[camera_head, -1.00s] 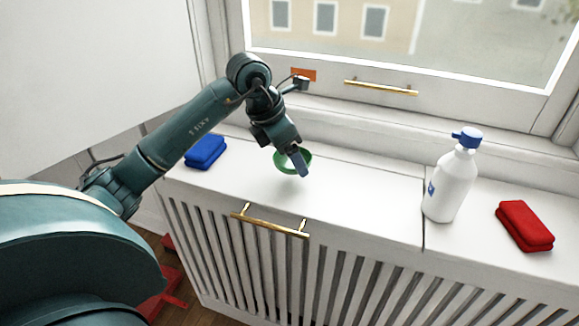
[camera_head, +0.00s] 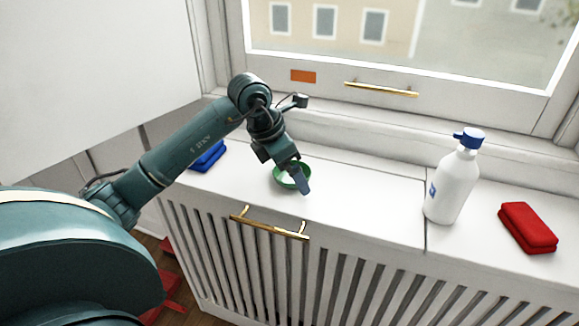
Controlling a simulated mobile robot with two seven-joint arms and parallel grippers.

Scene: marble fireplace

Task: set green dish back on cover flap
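The green dish (camera_head: 281,177) is a small round bowl, upright, over the white cover flap (camera_head: 360,205), the top panel of the radiator cover left of the dark seam. My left gripper (camera_head: 301,181) reaches down at the dish's right side and appears shut on its rim; one finger shows outside the rim and the other is hidden. The dish is at or just above the flap; I cannot tell whether it touches. My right gripper is not in view.
A blue folded cloth (camera_head: 209,156) lies at the left, partly behind my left arm. A white bottle with a blue cap (camera_head: 452,188) and a red folded cloth (camera_head: 527,228) are at the right. A gold handle (camera_head: 270,222) is at the front edge. The flap's middle is clear.

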